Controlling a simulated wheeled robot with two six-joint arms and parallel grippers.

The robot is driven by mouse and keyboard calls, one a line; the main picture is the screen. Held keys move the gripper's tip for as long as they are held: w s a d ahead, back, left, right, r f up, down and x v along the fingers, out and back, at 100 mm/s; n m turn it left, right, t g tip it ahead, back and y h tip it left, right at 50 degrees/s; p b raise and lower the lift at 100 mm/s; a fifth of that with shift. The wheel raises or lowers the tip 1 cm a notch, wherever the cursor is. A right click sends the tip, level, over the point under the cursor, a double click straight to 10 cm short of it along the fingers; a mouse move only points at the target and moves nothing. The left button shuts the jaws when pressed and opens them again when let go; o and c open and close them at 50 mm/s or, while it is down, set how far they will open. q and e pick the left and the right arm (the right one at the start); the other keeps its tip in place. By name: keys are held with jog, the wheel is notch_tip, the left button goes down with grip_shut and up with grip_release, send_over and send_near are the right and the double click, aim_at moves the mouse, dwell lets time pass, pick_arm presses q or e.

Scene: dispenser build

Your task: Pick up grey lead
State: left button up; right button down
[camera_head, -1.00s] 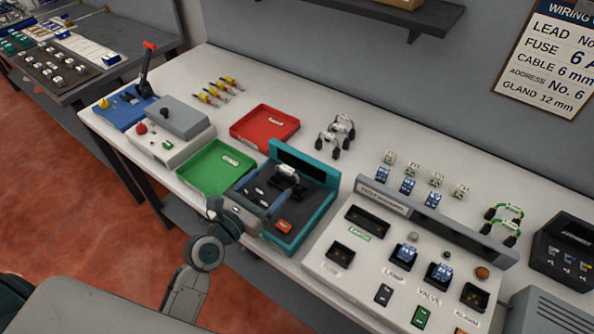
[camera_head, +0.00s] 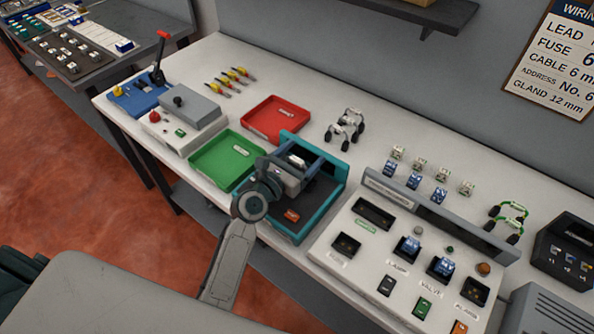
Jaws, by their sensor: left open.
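Two grey leads (camera_head: 346,127) with black ends stand side by side at the back of the bench, right of the red tray. My left gripper (camera_head: 298,160) is over the teal-framed fixture (camera_head: 336,172), in front and to the left of the leads and apart from them. It is open. My wrist and jaws cover part of the fixture, and the fingertips are hard to make out against it. My right gripper is not in view.
The red tray (camera_head: 259,128) and green tray (camera_head: 208,164) lie left of the fixture. The test panel (camera_head: 335,255), with several small modules behind it, fills the front right. Green leads (camera_head: 512,206) stand further right. Bench behind the leads is clear.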

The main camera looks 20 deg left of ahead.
pick_arm(q)
jog(key=shift+c, duration=0.5)
jog(key=c, duration=1.2)
jog(key=shift+c, duration=0.2)
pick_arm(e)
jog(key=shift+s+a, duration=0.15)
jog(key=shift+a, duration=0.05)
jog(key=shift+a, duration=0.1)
